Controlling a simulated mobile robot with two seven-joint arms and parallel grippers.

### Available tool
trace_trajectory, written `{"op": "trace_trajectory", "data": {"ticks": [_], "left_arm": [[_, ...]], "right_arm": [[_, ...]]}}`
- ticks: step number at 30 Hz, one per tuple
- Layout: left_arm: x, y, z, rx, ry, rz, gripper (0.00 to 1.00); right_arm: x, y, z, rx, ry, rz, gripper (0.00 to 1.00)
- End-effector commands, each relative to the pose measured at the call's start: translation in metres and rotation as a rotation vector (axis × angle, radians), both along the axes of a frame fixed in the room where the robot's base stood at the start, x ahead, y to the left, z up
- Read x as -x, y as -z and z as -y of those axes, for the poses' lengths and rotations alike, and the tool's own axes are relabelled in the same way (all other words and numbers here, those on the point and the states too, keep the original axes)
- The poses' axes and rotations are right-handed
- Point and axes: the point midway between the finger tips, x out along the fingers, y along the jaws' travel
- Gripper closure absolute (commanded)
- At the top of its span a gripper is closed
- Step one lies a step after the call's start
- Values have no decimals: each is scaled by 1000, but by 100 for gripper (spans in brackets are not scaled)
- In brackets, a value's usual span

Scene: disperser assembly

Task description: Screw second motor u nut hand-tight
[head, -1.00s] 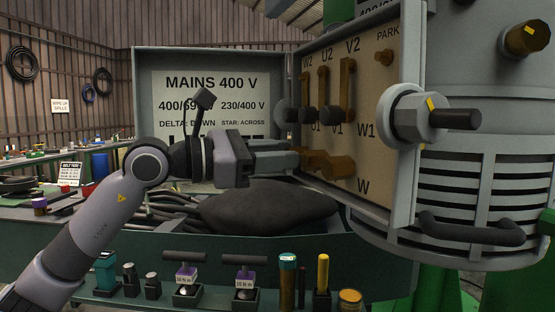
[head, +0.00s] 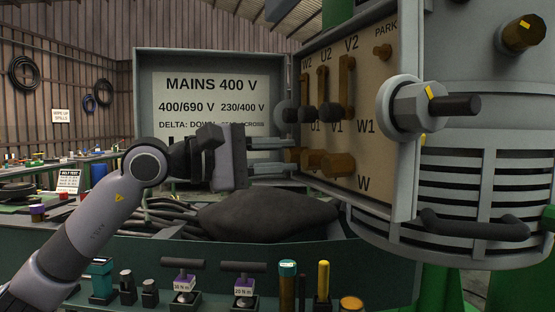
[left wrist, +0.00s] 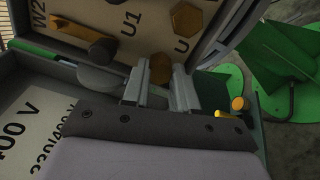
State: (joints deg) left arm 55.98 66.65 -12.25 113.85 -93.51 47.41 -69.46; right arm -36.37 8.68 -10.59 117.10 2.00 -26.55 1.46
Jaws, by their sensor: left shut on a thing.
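The terminal board (head: 385,120) stands open on the motor box, marked W2, U2, V2, U1, V1, W1 and W. Brass nuts sit in its lower row, with one (head: 338,166) near the W mark. My left gripper (head: 287,156) reaches in from the left, its fingers level with the lower row's left end. In the left wrist view my left gripper (left wrist: 160,86) has its fingertips around a brass hexagonal nut (left wrist: 160,69), close to the board by the U1 and U marks. The nut's thread is hidden. My right gripper is not in view.
A MAINS 400 V lid (head: 210,95) stands behind my gripper. A large grey gland (head: 410,110) sticks out at right. Torque tools (head: 243,283) and small parts stand along the front shelf.

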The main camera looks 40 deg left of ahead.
Motion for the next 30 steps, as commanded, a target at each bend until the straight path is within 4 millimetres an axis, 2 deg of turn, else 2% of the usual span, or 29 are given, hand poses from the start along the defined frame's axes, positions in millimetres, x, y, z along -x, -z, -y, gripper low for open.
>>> {"op": "trace_trajectory", "data": {"ticks": [15,30], "left_arm": [[0,2,0,-384,0,253,100],[0,2,0,-563,1,372,100]], "right_arm": [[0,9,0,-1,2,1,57],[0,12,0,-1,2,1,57]]}}
